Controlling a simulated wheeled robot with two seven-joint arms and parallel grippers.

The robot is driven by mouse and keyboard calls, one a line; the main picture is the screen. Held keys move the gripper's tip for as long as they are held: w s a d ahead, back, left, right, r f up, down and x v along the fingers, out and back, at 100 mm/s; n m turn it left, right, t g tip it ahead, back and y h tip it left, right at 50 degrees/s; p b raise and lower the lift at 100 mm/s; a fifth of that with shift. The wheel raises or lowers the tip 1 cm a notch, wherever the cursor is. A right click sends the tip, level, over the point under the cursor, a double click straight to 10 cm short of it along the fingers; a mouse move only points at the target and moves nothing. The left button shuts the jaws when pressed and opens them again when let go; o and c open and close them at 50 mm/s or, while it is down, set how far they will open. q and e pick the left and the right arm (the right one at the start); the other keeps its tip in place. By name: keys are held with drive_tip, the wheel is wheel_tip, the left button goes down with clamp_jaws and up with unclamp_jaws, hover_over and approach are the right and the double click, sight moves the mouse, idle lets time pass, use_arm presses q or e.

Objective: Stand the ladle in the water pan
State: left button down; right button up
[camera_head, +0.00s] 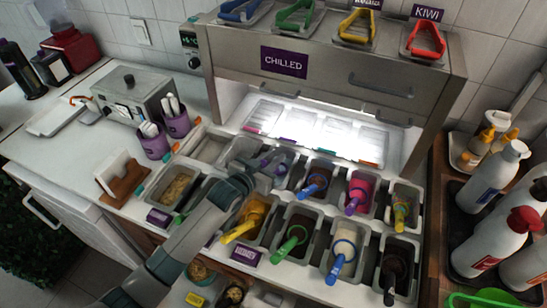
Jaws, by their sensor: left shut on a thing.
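My left arm reaches in from the lower left. Its gripper (268,170) is over the back row of pans, left of the pan with the blue-handled scoop. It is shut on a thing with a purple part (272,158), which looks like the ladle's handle. The ladle's lower end is hidden or too small to make out. Grey pans in the back row lie under and left of the gripper; I cannot tell which is the water pan. My right gripper is not in view.
The chilled cabinet (385,85) rises behind. Purple cups (154,143) stand at left, bottles (492,180) at right. The white counter at left has free room.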

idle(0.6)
use_arm(q)
drive_tip(key=c, duration=1.1)
unclamp_jaws()
wheel_tip(320, 180, up, 8)
drive_tip(key=p, duration=0.7)
drive_tip(key=shift+p, duration=0.4)
drive_tip(key=shift+s, duration=0.1)
